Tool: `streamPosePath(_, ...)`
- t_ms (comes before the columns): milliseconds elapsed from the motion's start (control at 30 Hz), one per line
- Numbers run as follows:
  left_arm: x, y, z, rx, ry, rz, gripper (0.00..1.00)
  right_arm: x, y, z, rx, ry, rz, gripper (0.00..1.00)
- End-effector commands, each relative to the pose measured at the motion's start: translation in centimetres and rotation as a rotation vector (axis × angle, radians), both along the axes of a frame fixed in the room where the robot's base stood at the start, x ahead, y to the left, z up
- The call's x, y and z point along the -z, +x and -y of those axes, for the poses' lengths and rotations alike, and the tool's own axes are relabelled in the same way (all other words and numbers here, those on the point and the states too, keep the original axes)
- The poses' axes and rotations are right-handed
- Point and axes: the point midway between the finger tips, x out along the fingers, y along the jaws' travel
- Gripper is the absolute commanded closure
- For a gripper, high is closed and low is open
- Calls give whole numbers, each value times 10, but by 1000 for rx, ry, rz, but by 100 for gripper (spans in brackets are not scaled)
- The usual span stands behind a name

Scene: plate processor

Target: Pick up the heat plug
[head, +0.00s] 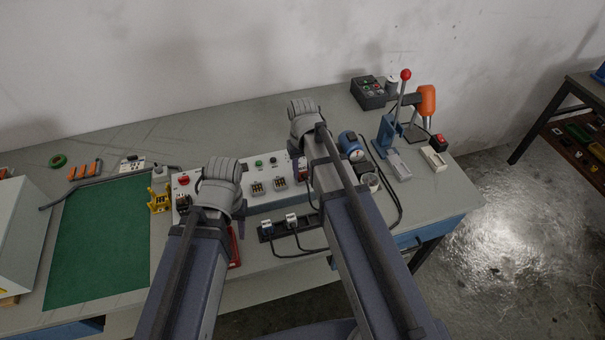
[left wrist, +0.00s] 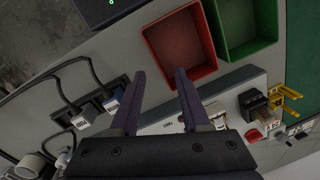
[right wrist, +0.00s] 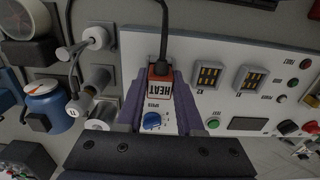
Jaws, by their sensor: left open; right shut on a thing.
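The heat plug (right wrist: 159,88) is an orange-red plug with a white HEAT label and a black cord, seen in the right wrist view. My right gripper (right wrist: 160,74) is shut on it, one finger on each side. It is over the right part of the white control panel (right wrist: 222,66), by a blue knob. I cannot tell whether the plug touches the panel. In the head view the right gripper (head: 301,165) largely hides the plug. My left gripper (left wrist: 158,72) is open and empty, above the front of the panel's left part.
A black power strip (head: 265,238) with corded plugs lies in front of the panel. A red bin (left wrist: 178,50) and a green bin (left wrist: 246,25) lie near my left gripper. A blue canister (right wrist: 46,100) stands beside the panel. The green mat (head: 98,240) is clear.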

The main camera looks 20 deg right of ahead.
Motion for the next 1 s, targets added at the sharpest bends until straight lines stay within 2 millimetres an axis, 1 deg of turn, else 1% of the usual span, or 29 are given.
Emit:
streamPosePath(33, 0, 0, 0, 0, 0, 0, 54, 0, 0, 0, 0, 0, 0, 87)
streamPosePath(133, 0, 0, 0, 0, 0, 0, 54, 0, 0, 0, 0, 0, 0, 98)
streamPosePath(167, 0, 0, 0, 0, 0, 0, 54, 0, 0, 0, 0, 0, 0, 100)
streamPosePath(667, -2, 0, 0, 0, 0, 0, 54, -2, 0, 0, 0, 0, 0, 100)
streamPosePath(867, -15, 0, 0, 0, 0, 0, 54, -15, 0, 0, 0, 0, 0, 100)
streamPosePath(1000, -32, 0, 0, 0, 0, 0, 54, -32, 0, 0, 0, 0, 0, 100)
